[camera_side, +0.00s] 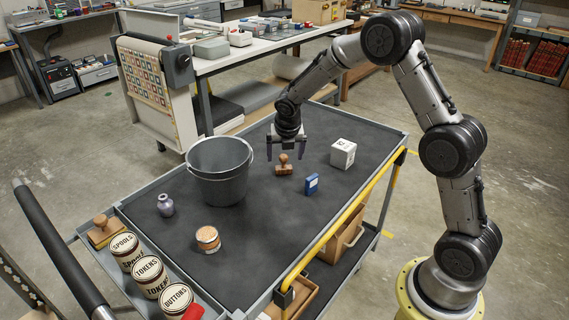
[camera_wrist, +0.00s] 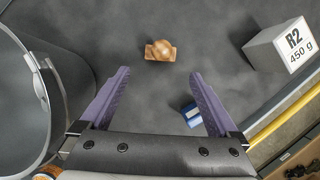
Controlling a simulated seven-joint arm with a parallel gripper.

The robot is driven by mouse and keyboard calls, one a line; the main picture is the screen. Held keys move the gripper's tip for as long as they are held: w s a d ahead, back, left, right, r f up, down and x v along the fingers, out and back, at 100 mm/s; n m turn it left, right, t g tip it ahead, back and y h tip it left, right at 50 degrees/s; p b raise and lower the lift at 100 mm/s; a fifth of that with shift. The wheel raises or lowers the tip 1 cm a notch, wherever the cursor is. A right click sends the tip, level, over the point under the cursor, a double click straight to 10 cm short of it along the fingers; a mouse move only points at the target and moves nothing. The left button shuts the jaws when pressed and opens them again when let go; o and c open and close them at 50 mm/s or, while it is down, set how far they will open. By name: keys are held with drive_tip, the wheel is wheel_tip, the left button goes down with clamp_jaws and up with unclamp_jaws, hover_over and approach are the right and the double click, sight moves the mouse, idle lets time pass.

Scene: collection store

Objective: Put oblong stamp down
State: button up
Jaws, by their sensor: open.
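A wooden stamp with a knob handle and an oblong base (camera_side: 284,168) stands upright on the dark mat of the cart. It also shows in the wrist view (camera_wrist: 160,50), ahead of the fingertips. My gripper (camera_side: 286,157) points down close to the stamp, its purple fingers spread wide. In the wrist view my gripper (camera_wrist: 160,73) has nothing between its fingers, and the stamp appears apart from both. A second wooden stamp (camera_side: 104,232) lies in the side tray at the cart's left end.
A grey bucket (camera_side: 220,172) stands left of my gripper. A blue box (camera_side: 312,184) and a white R2 450 g cube (camera_side: 343,154) are to the right. A small vase (camera_side: 165,205) and a wooden-topped round tin (camera_side: 208,239) stand farther left. The mat's front middle is clear.

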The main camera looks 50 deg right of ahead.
drive_tip(key=s+a+r+m+t+y, duration=0.1)
drive_tip(key=s+a+r+m, duration=0.3)
drive_tip(key=s+r+m, duration=0.3)
drive_tip(key=s+a+r+m, duration=0.3)
drive_tip(key=s+r+m, duration=0.2)
drive_tip(key=s+r, duration=0.4)
drive_tip(key=s+a+m+y, duration=0.1)
drive_tip(key=s+a+m, duration=0.2)
drive_tip(key=s+m, duration=0.4)
drive_tip(key=s+a+m+t+y, duration=0.1)
drive_tip(key=s+a+m, duration=0.2)
drive_tip(key=s+m, duration=0.5)
drive_tip(key=s, duration=0.2)
drive_tip(key=shift+s+r, duration=0.3)
drive_tip(key=shift+s, duration=0.05)
